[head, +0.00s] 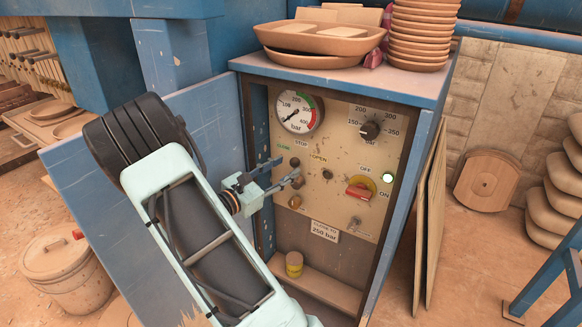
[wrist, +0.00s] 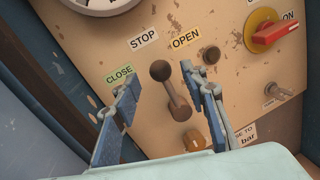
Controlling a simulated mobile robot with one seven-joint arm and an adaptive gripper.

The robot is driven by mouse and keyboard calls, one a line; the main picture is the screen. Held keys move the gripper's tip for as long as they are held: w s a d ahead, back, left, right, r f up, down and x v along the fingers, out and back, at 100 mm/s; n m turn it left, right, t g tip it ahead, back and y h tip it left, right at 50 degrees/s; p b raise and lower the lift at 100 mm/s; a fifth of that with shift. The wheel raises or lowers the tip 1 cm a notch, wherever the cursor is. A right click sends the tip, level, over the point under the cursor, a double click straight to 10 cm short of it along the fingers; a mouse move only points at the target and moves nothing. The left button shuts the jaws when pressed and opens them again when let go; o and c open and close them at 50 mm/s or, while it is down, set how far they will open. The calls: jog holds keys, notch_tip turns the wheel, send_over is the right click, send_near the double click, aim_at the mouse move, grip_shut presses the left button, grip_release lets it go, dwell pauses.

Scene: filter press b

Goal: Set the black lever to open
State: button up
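The black lever (wrist: 171,90) is a dark bar with a round knob, mounted on the beige control panel. It points up and slightly left, toward the STOP label (wrist: 143,38). The OPEN label (wrist: 186,38) is right of STOP and the CLOSE label (wrist: 119,76) is at the left. In the head view the lever knob (head: 295,162) shows just beyond my gripper (head: 290,170). My gripper is open, with one finger on each side of the lever in the wrist view and visible gaps to both. How far the fingertips are from the panel is hard to tell.
A red switch (head: 360,191) on a yellow plate, a black dial (head: 370,130) and a pressure gauge (head: 299,112) share the panel. A small orange knob (wrist: 194,140) sits just below the lever. The blue cabinet edge (head: 247,180) stands close on the left.

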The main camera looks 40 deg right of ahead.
aim_at(291, 164)
jog(key=shift+w+d, duration=0.15)
jog(key=shift+d, duration=0.7)
jog(key=shift+w+d, duration=0.15)
jog(key=shift+d, duration=0.65)
grip_shut()
